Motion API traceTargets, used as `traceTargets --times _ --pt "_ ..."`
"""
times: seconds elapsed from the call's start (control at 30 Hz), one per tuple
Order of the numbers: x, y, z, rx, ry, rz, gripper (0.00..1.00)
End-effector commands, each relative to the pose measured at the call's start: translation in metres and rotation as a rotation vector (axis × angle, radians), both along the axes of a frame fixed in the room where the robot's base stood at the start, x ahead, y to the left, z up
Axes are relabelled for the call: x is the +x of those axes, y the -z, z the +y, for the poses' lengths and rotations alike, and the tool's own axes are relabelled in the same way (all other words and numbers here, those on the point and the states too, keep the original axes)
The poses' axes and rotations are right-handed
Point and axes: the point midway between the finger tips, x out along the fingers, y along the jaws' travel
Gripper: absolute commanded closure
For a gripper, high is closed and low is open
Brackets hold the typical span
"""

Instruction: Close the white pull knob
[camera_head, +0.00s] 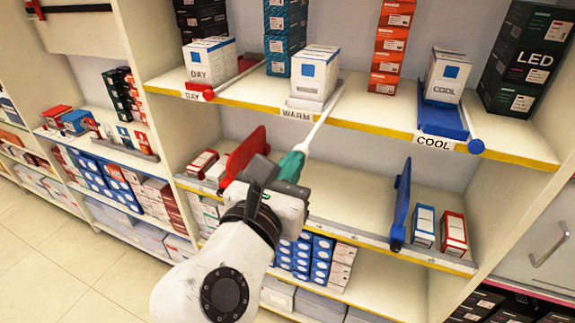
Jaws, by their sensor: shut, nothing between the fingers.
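A white box (314,74) with a blue top mark stands on the white tray behind the label.
A red knob (208,94) sits by the DAY label at left. A blue knob (475,146) sits by the COOL label at right. A red divider (245,152) and a blue divider (400,205) stand on the lower shelf, with bare shelf (345,190) between them.

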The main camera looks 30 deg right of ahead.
Motion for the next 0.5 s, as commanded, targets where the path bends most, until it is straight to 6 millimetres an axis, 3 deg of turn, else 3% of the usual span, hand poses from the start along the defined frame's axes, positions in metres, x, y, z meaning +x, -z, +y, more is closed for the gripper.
traceTargets --times 0.17,0.5 --pt "0.018 -0.008 -0.029 -0.001 0.008 0.006 1.00" --pt "0.059 -0.005 -0.084 0.000 0.005 0.003 1.00"
